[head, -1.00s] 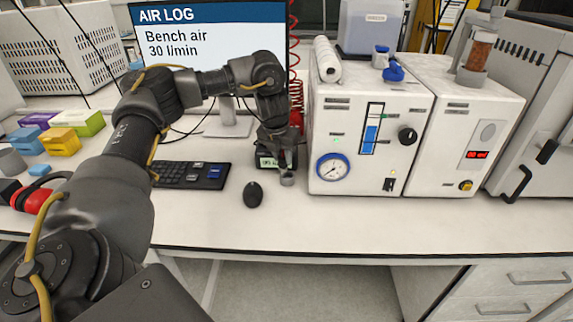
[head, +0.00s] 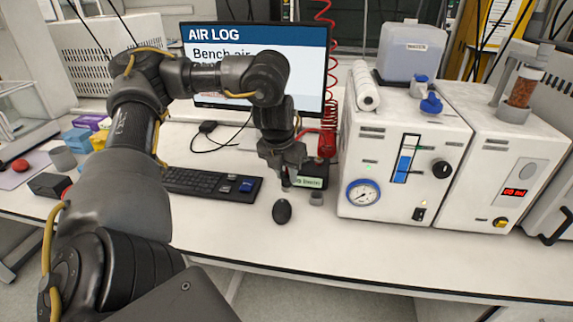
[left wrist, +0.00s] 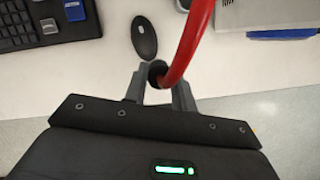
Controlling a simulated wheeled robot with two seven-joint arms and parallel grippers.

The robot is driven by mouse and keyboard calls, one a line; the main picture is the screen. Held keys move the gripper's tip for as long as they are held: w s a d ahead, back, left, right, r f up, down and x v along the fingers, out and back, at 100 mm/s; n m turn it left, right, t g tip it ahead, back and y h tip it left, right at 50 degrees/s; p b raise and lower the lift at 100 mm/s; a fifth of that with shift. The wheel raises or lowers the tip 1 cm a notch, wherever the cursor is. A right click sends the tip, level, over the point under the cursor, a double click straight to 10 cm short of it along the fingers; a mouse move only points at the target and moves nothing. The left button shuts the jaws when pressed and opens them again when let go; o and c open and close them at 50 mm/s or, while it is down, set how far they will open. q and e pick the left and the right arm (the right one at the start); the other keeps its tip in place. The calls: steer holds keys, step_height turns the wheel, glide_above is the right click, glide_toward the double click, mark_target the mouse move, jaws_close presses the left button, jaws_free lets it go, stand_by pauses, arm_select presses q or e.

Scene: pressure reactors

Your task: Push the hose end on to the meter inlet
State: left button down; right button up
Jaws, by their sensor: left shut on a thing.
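My left gripper (head: 290,178) is at the left of the small dark meter (head: 312,183), which has a pale green display. In the left wrist view my left gripper (left wrist: 157,78) is shut on the dark collar of the hose end (left wrist: 157,69). The red hose (left wrist: 190,40) curves up and to the right from it. In the head view the red hose (head: 328,142) shows behind the gripper, and the held end is hard to make out. A short grey stub (head: 316,199), likely the meter inlet, stands at the meter's front, apart from the gripper. My right gripper is out of view.
A white cabinet with a gauge (head: 395,165) stands close right of the meter. A black mouse (head: 282,211) lies in front of the gripper and a keyboard (head: 210,184) to the left. A monitor (head: 300,65) is behind. The bench front is clear.

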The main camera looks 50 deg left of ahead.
arm_select(q)
steer(key=d+r+n+g, duration=0.1)
steer(key=d+n+g, duration=0.2)
steer(key=d+n, duration=0.8)
steer(key=w+d+r+n+g, duration=0.1)
steer(key=d+r+n+g, duration=0.1)
steer(key=d+n, duration=1)
steer(key=n, duration=0.5)
steer(key=shift+w+n+g, duration=0.25)
steer(key=shift+n+g, duration=0.15)
